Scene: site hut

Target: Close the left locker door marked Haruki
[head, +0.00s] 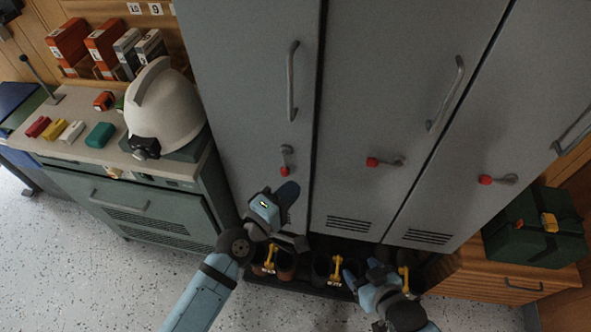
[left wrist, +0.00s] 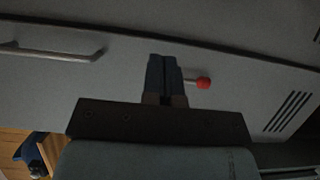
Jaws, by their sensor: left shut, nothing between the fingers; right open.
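The left locker door (head: 240,60) is grey, with a bar handle (head: 291,82) and a small red-knobbed latch (head: 284,170) that points down. It looks flush or nearly flush with the middle door; a small gap cannot be ruled out. No name is readable on it. My left gripper (head: 288,191) is shut and empty in front of the door's lower part, just below the latch. In the left wrist view its fingers (left wrist: 164,74) are close to the door beside the red knob (left wrist: 203,83); contact cannot be told. My right gripper (head: 370,278) is open and empty, low before the middle locker.
The middle (head: 390,60) and right (head: 500,120) locker doors look shut, their latches sideways. Boots (head: 285,266) stand below the lockers. A cabinet with a white helmet (head: 165,108) is at left. A green case (head: 530,230) sits on a wooden cabinet (head: 500,278) at right.

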